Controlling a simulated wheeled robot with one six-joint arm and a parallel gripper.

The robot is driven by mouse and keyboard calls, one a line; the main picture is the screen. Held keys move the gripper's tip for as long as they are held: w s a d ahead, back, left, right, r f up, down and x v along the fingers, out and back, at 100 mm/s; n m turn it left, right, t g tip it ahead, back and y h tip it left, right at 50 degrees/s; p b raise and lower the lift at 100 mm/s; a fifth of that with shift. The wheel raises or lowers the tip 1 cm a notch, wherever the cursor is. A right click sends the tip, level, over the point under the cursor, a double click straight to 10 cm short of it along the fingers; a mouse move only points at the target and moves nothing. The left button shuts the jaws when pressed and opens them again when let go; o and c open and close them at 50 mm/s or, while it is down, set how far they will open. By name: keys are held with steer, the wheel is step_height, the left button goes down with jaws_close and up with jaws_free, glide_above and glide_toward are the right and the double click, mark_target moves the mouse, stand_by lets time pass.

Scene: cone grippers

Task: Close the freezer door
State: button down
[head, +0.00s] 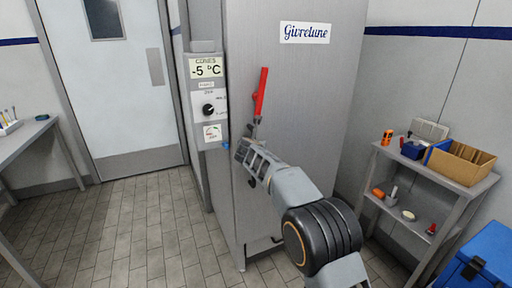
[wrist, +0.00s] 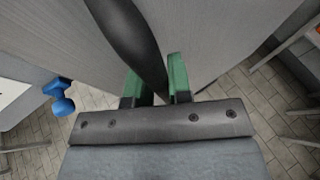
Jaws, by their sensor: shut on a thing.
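The tall steel freezer door (head: 300,90) carries a "Givrelune" label and fills the middle of the head view. A red lever (head: 261,92) stands upright near its left edge. My gripper (head: 247,152) is at the door's left side, just below the red lever. In the wrist view, the green fingertips of my gripper (wrist: 160,85) are shut on a dark handle (wrist: 128,38), which runs down between them. The lower handle is hidden behind the gripper body. I cannot tell from these views whether the door stands slightly ajar.
A control panel (head: 208,105) reading -5 °C is left of the door. A blue fitting (wrist: 60,97) is beside the door edge. A shelf (head: 430,180) with boxes and small items and a blue chest (head: 482,262) stand right. Tiled floor (head: 130,235) is clear on the left.

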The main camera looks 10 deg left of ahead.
steer(key=shift+a+r, duration=0.2)
steer(key=shift+r, duration=0.05)
steer(key=c, duration=1.3)
jaws_free()
steer(key=shift+w+a+f, duration=0.15)
steer(key=shift+o, duration=1.2)
steer(key=shift+f, duration=0.1)
steer(key=b+v, duration=0.1)
steer(key=v, duration=1.3)
steer(key=shift+d, duration=0.35)
